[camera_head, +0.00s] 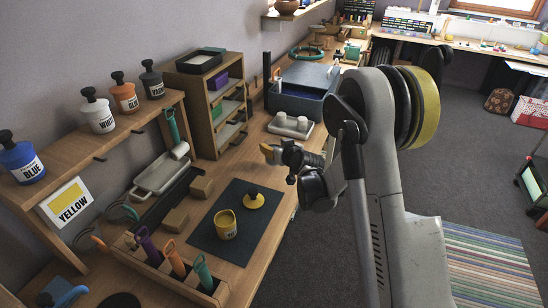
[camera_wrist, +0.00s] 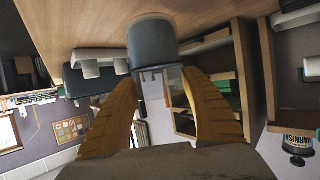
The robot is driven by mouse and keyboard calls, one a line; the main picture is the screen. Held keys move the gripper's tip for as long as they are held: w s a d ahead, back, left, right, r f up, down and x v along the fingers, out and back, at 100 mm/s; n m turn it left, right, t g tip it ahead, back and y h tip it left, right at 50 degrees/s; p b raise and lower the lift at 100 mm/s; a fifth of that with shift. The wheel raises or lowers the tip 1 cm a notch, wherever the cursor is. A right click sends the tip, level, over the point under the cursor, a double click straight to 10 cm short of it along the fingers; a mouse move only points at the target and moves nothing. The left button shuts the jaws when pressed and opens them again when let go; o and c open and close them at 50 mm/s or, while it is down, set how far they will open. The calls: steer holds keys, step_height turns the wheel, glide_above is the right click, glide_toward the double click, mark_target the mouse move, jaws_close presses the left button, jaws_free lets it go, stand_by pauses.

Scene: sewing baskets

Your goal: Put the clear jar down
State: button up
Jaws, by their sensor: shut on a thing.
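My gripper (camera_wrist: 163,103) has its two orange fingers on either side of the clear jar (camera_wrist: 152,45) in the wrist view. The jar's far part looks dark grey and round; a paler, see-through part shows between the fingers. In this upside-down view the dark part lies toward the wooden worktop (camera_wrist: 90,22). I cannot tell whether it touches the wood. In the head view my gripper (camera_head: 271,153) is in front of the shelf unit, near the worktop's right edge. I cannot make out the jar there.
A grey tray with white rolls (camera_head: 290,125) stands behind my gripper. The wooden shelf unit (camera_head: 205,110) is to its left. A dark mat (camera_head: 205,235) holds an open yellow pot (camera_head: 226,226) and its lid (camera_head: 253,201). Bare worktop shows between mat and shelf unit.

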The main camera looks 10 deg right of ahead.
step_height(320, 180, down, 4)
steer(key=shift+f+b, duration=0.1)
steer(key=shift+b, duration=1.05)
steer(key=o, duration=1.3)
